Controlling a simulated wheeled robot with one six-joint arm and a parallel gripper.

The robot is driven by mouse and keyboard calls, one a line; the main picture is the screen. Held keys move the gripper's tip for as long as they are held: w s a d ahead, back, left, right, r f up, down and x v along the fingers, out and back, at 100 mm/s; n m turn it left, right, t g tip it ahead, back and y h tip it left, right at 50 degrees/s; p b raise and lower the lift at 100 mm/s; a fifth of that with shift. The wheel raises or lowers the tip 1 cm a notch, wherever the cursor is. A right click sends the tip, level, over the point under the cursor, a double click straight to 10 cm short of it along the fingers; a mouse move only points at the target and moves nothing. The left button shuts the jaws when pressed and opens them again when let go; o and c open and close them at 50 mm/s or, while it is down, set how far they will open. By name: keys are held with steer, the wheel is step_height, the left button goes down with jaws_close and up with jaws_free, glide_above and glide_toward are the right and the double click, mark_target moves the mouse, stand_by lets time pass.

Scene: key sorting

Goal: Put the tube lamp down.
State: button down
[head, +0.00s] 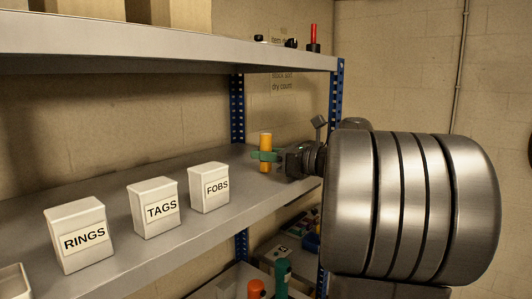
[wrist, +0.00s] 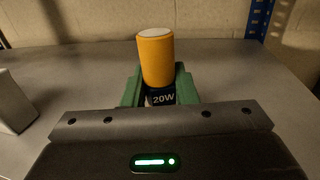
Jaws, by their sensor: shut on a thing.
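The tube lamp (head: 265,141) is an orange cylinder with a pale top and a dark lower band marked 20W. It stands upright between the green fingers of my gripper (head: 267,156), over the far right part of the middle shelf. In the wrist view the lamp (wrist: 156,60) is held between both green fingertips (wrist: 159,90). My gripper is shut on it.
White boxes labelled RINGS (head: 78,235), TAGS (head: 154,208) and FOBS (head: 210,187) stand on the grey shelf (head: 130,262) to the left. A blue upright (head: 237,110) is behind. An upper shelf (head: 180,54) hangs above. Several coloured items lie on the level below.

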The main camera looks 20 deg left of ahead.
steer(key=shift+f, duration=0.15)
steer(key=c, duration=1.1)
jaws_free()
steer(key=shift+c, duration=0.2)
steer(key=shift+r, duration=0.25)
steer(key=s+d+b, duration=0.1)
steer(key=d+b, duration=0.2)
steer(key=d, duration=0.9)
steer(key=shift+s, duration=0.35)
steer(key=shift+a, duration=0.1)
